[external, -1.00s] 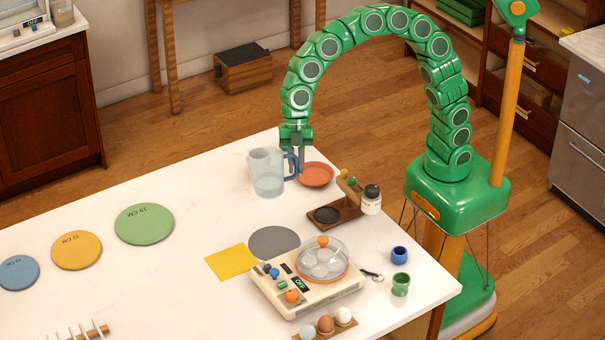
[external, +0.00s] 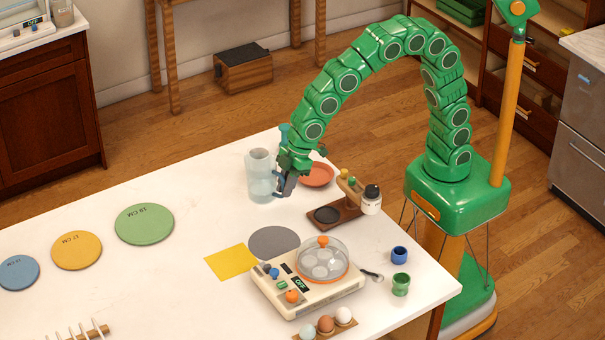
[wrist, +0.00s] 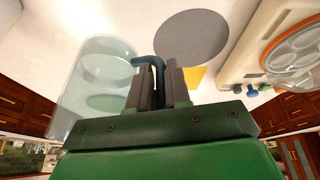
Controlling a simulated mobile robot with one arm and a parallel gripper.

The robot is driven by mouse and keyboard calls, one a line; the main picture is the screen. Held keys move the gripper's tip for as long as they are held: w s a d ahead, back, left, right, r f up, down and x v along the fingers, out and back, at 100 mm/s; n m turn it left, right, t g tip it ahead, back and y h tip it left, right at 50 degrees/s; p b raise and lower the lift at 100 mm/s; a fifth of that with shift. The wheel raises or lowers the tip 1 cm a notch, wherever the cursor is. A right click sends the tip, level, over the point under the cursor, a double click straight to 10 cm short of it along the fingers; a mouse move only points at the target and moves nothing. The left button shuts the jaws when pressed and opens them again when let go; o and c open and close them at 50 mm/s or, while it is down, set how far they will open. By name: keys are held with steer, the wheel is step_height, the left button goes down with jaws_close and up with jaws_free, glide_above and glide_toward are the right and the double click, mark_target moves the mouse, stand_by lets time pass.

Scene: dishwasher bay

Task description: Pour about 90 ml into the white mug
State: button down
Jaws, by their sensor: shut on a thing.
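A clear jug (external: 262,183) with a blue handle is at the table's far edge. It looks roughly upright and its lower part is tinted, like liquid. My gripper (external: 284,183) is on its right side, shut on the handle. In the wrist view the jug (wrist: 92,90) is left of my gripper (wrist: 161,82), and the blue handle (wrist: 157,62) runs between the two dark fingers. A greenish oval shows low inside the jug. I cannot tell whether its base touches the table. I see no white mug in either view.
A terracotta dish (external: 318,174) is right of the jug. A brown stand (external: 332,219) and a dark-lidded jar (external: 371,200) are nearby. A grey disc (external: 274,242), yellow square (external: 231,262) and egg cooker (external: 310,294) lie in front.

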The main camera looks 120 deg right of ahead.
mark_target(274, 179)
steer(key=shift+w+f+m+g+h, duration=0.15)
steer(key=shift+w+f+m+h, duration=0.5)
steer(key=shift+m, duration=0.6)
steer(key=shift+w+f+m+g+h, duration=0.1)
steer(key=shift+w+f+m+h, duration=0.2)
steer(key=shift+f+m, duration=0.8)
steer(key=shift+w+f+m+g+h, duration=0.15)
steer(key=shift+w+f+m+h, duration=0.35)
steer(key=shift+m, duration=0.95)
steer(key=shift+s, duration=0.1)
steer(key=r+y, duration=0.1)
steer(key=d+r+y, duration=0.1)
steer(key=s+d+r+t+y, duration=0.1)
steer(key=shift+d+r+m+y, duration=0.25)
steer(key=shift+r+m, duration=0.1)
steer(key=shift+m, duration=0.05)
steer(key=shift+s+d+r+t+y, duration=0.2)
steer(key=shift+d+r+t+y, duration=0.1)
steer(key=shift+d+r+y, duration=0.4)
steer(key=d+r+y, duration=0.1)
steer(key=s+d+r+m+t+y, duration=0.1)
steer(key=d+r+y, duration=0.1)
steer(key=shift+d+r, duration=0.2)
steer(key=shift+r, duration=0.05)
steer(key=shift+s+d+r+m+t+y, duration=0.2)
steer(key=shift+d+r+t+y, duration=0.2)
steer(key=shift+r+y, duration=0.25)
steer(key=shift+s+d+r+m+t+y, duration=0.15)
steer(key=shift+d+r+t+y, duration=0.2)
steer(key=shift+r+y, duration=0.3)
